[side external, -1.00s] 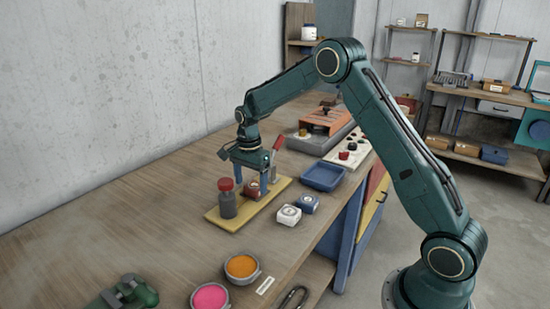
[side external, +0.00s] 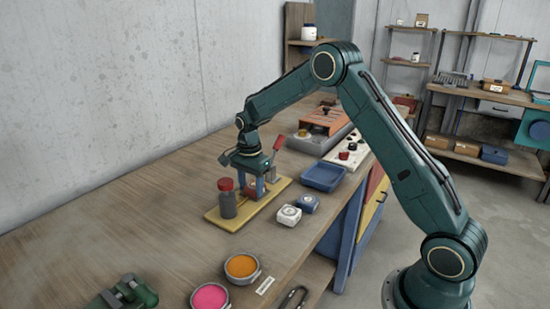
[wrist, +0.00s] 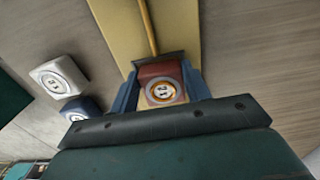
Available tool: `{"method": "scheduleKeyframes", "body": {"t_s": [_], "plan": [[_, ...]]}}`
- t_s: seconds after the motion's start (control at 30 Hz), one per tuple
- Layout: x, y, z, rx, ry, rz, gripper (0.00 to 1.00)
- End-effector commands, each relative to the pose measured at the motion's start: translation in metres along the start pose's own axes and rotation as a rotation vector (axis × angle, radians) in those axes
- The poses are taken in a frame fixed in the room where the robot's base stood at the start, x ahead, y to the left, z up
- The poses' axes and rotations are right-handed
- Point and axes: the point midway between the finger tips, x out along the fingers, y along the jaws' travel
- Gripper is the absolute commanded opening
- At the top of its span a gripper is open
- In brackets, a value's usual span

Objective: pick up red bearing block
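The red bearing block (wrist: 161,72) has a round white-and-orange face, seen between my fingers in the wrist view. In the side view the block (side external: 251,189) is mostly hidden behind my fingers, over the yellow board (side external: 232,222). My gripper (side external: 251,187) points down with one blue finger on each side of the block. In the wrist view my gripper (wrist: 160,88) has both fingers against the block's sides, with no clear gap. The block is upright and appears still on the board.
A red-handled toggle clamp (side external: 276,152) is just behind right. White (side external: 289,215) and blue (side external: 307,203) blocks and a blue tray (side external: 323,176) lie to the right. The table's left is clear.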

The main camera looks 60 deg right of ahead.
Motion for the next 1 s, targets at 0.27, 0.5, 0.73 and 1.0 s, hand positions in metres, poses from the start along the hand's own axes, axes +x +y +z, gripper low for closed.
{"method": "scheduleKeyframes", "body": {"t_s": [0.27,0.5,0.73,1.0], "plan": [[-0.001,0.000,0.000,0.000,0.000,-0.002,0.11],[-0.012,-0.001,0.000,0.000,0.001,-0.003,0.11],[-0.043,-0.001,0.000,0.000,0.001,-0.005,0.11],[-0.099,-0.001,0.000,0.000,0.001,-0.007,0.11]]}}
